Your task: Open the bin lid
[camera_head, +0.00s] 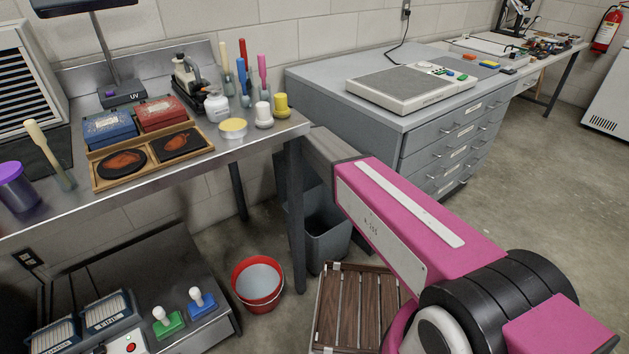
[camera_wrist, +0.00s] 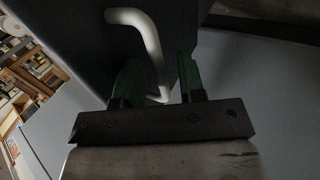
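The grey bin (camera_head: 326,240) stands on the floor behind the metal table's front leg, partly hidden by that leg and my pink arm. Its dark inside shows at the top, and a grey panel that looks like its raised lid (camera_head: 291,172) stands tilted up behind the opening. In the wrist view a white bent handle (camera_wrist: 149,38) sits on a dark grey surface. My gripper (camera_wrist: 157,75) has its two green fingers apart, with the handle passing between them. A gap shows on the right; contact on the left is unclear. In the head view my gripper is hidden.
The metal table (camera_head: 265,140) holds trays, tools and jars above the bin's left. A red bucket (camera_head: 258,285) and a wooden slatted crate (camera_head: 352,310) stand on the floor nearby. A grey drawer cabinet (camera_head: 440,150) is on the right. Open floor lies further right.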

